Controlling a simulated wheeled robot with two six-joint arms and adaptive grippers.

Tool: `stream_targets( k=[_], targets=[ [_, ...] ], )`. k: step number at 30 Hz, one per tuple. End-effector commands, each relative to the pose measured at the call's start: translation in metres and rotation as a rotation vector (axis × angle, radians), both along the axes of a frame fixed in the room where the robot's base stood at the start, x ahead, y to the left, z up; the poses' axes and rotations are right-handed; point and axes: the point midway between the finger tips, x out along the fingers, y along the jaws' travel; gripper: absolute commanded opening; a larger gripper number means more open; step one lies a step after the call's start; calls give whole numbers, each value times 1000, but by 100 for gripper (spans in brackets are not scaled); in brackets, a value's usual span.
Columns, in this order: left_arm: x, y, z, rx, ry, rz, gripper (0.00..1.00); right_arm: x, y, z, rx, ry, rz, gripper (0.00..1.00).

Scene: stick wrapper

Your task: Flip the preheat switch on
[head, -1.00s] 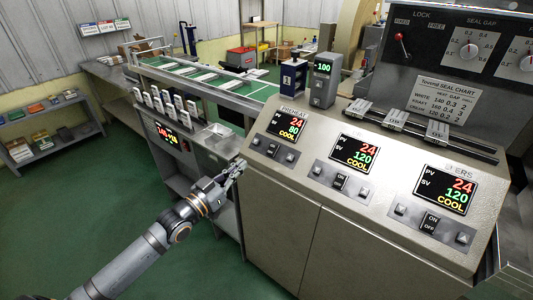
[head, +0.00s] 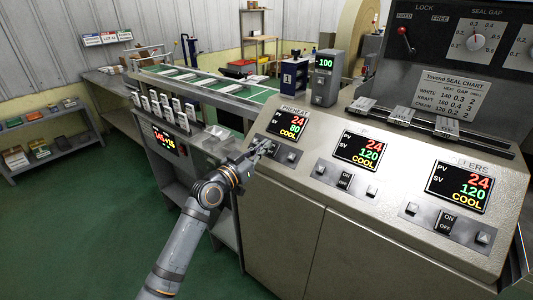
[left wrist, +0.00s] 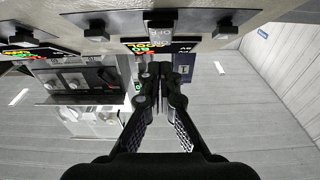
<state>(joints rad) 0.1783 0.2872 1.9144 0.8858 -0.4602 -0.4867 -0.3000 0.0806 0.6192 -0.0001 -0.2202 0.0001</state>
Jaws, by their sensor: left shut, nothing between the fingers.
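The preheat panel's display (head: 286,124) is lit, reading PV 24, SV 80 and COOL. My left gripper (head: 264,147) is shut and empty, its fingertips over the preheat switch plate at the left end of the sloped console. In the head view the gripper hides the preheat switch. In the left wrist view the ON/OFF switch (left wrist: 160,28) appears upside down, between two push buttons, just beyond the shut fingertips (left wrist: 160,70). I cannot tell whether the fingertips touch the switch or which way it is set. My right gripper is out of view.
Two similar panels lie to the right, with a middle display (head: 360,150) and a right display (head: 458,188), both reading COOL, each with its own ON/OFF switch. A grey meter box (head: 325,78) stands behind the console. Small upright blocks (head: 165,108) stand on the left unit.

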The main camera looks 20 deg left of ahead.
Motion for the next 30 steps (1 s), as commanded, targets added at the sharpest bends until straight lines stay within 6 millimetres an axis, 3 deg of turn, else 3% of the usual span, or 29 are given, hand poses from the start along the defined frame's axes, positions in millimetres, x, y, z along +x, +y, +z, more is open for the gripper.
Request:
stream_targets(
  k=[6, 17, 20, 23, 25, 30],
  targets=[
    [15, -5, -13, -2, -2, 0, 0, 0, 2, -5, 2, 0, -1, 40],
    [16, -6, -14, 0, -1, 1, 0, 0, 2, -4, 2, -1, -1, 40],
    [18, -6, -10, 7, 17, 1, 0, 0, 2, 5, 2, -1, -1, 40],
    [22, -8, -4, 26, 67, 0, 0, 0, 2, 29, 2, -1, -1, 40],
    [21, -8, -16, 26, 70, 0, 0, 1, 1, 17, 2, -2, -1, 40],
    [21, -7, -15, 26, 68, 0, 0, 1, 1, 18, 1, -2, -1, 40]
  ],
)
